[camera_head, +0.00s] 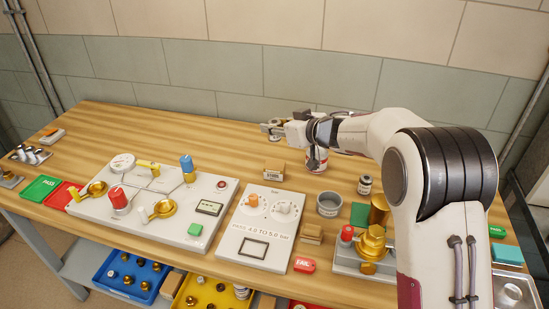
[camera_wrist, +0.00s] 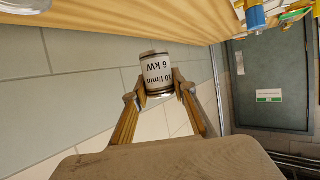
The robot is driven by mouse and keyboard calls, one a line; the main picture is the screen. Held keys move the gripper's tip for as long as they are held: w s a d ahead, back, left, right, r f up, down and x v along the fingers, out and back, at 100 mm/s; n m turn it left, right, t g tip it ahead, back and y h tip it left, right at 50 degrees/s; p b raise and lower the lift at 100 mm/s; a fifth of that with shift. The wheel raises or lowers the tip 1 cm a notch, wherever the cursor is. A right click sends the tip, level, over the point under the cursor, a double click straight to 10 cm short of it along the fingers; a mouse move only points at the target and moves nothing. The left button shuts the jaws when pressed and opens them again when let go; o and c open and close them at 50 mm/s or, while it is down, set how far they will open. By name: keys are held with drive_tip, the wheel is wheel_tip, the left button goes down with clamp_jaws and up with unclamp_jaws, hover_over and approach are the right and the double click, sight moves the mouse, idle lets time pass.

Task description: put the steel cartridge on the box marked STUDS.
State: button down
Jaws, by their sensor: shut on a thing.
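The steel cartridge (camera_wrist: 157,74) is a short metal cylinder with a white printed label reading about "10 U/min 6 kW", upside down in the wrist view. My gripper (camera_wrist: 158,92) is shut on it, one finger on each side. In the head view my gripper (camera_head: 274,128) is over the back of the bench, near the wall; the cartridge is hard to make out there. A small brown box (camera_head: 273,168) with a white label stands on the bench below and in front of my gripper. Its lettering is too small to read surely.
A white can with red (camera_head: 316,158) stands under my wrist. A dark jar (camera_head: 365,184) and a grey cup (camera_head: 329,204) stand right of the box. A valve panel (camera_head: 150,195) and a gauge panel (camera_head: 262,225) lie in front. The bench's back left is mostly clear.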

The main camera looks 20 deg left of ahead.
sight(274, 141)
drive_tip(key=shift+f, duration=2.7)
drive_tip(key=shift+f, duration=1.85)
drive_tip(key=shift+f, duration=0.15)
drive_tip(key=c, duration=1.6)
unclamp_jaws()
drive_tip(key=shift+c, duration=0.2)
drive_tip(key=shift+d, duration=0.1)
drive_tip(key=v, duration=1.2)
